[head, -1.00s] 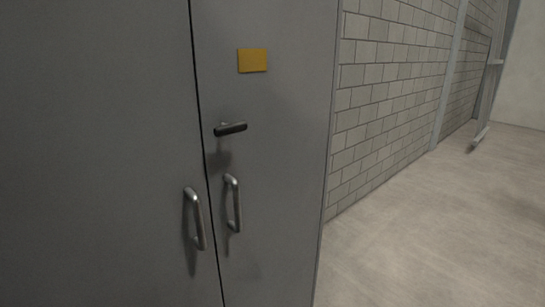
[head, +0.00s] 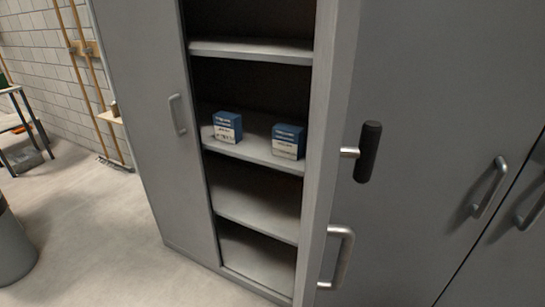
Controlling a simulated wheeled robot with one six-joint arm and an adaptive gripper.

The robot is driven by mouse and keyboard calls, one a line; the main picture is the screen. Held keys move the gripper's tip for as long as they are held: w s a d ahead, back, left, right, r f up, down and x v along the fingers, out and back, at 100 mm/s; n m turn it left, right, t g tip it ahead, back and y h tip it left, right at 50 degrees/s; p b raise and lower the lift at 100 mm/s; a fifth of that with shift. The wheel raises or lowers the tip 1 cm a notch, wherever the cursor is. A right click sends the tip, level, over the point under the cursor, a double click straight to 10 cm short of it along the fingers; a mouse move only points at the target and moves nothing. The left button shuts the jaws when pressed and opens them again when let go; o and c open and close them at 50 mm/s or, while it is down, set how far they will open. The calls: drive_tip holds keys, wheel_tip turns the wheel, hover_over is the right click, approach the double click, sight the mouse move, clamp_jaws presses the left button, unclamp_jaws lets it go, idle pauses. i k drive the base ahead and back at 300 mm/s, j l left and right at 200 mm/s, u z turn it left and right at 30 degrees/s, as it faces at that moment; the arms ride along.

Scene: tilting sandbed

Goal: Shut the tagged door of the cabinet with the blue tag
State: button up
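A grey cabinet stands in the middle of the head view. Its left door (head: 140,120) is closed and has a silver pull handle (head: 177,115). Its right door (head: 325,130) stands open towards me and shows nearly edge-on. A black lever handle (head: 369,152) and a silver pull handle (head: 345,258) stick out on the right side of this open door. No blue tag shows in this view; the tops of the doors are cut off. My gripper is not in view.
Inside the open half are several shelves, with two blue-and-white boxes (head: 228,127) (head: 288,141) on one. Another grey cabinet (head: 430,90) with closed doors and a pull handle (head: 489,188) fills the right. A grey bin (head: 12,250) stands at left. Floor (head: 90,230) is free at lower left.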

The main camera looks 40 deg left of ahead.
sight(337, 22)
drive_tip(key=l+u, duration=0.25)
drive_tip(key=u, duration=0.2)
drive_tip(key=l+u, duration=0.25)
drive_tip(key=u, duration=0.2)
drive_tip(key=k+l+u, duration=0.1)
drive_tip(key=l+u, duration=0.15)
drive_tip(key=u, duration=0.2)
drive_tip(key=k+l+u, duration=0.1)
drive_tip(key=u, duration=0.35)
drive_tip(key=k+j+z, duration=0.25)
drive_tip(key=k+j, duration=0.2)
drive_tip(key=j, duration=0.1)
